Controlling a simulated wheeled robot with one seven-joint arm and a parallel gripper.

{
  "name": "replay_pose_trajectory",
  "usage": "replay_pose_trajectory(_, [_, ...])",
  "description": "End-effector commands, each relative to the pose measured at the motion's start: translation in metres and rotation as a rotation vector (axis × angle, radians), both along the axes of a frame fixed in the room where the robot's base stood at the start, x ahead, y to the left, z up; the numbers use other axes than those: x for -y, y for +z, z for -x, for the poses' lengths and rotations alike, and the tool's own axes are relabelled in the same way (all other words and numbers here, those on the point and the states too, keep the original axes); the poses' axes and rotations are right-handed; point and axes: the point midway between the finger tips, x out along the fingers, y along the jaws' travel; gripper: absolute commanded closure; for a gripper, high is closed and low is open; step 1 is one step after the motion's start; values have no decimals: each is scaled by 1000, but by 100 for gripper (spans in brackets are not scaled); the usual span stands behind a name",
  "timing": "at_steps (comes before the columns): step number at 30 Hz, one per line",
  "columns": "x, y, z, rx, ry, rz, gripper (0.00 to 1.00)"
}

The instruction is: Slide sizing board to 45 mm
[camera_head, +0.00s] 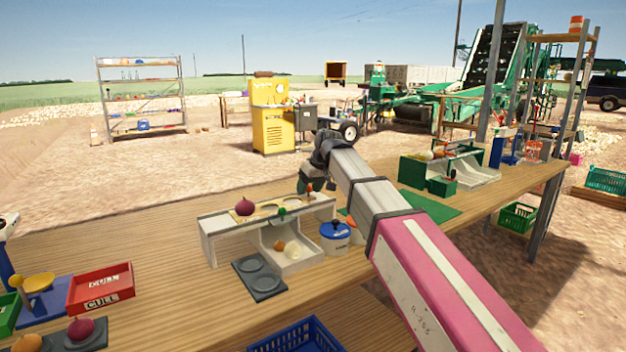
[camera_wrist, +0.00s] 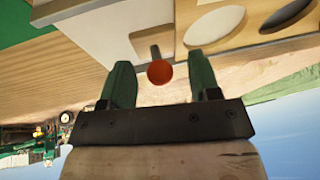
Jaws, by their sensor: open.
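The sizing board, a tan strip with round holes, lies along the top of a grey stand (camera_head: 209,240) on the wooden bench. A green knob (camera_head: 282,211) is on the stand's front side. My gripper (camera_head: 318,187) is at the stand's right end. In the wrist view its two green fingers (camera_wrist: 161,76) are open, with a round orange-red knob (camera_wrist: 159,72) between them. The knob's contact with the fingers cannot be told. Two holes of the board (camera_wrist: 252,22) show there. Size markings are not readable.
A dark two-ring plate (camera_head: 259,278) lies in front, and a blue-and-white pot (camera_head: 335,238) stands to the right. A red CULL box (camera_head: 100,289) is at left. Green bins (camera_head: 413,171) stand further right.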

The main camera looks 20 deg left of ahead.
Motion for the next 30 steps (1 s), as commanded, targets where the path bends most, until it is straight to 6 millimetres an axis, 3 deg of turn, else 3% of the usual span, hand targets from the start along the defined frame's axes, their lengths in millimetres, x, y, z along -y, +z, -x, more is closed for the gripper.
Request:
replay_pose_trajectory(12, [-3, -7, -1, 1, -1, 0, 43])
replay_pose_trajectory(13, [-3, -7, -1, 1, -1, 0, 47])
replay_pose_trajectory(17, [-3, -7, -1, 1, 0, -1, 89])
replay_pose_trajectory(30, [4, -6, -10, -1, -2, -2, 90])
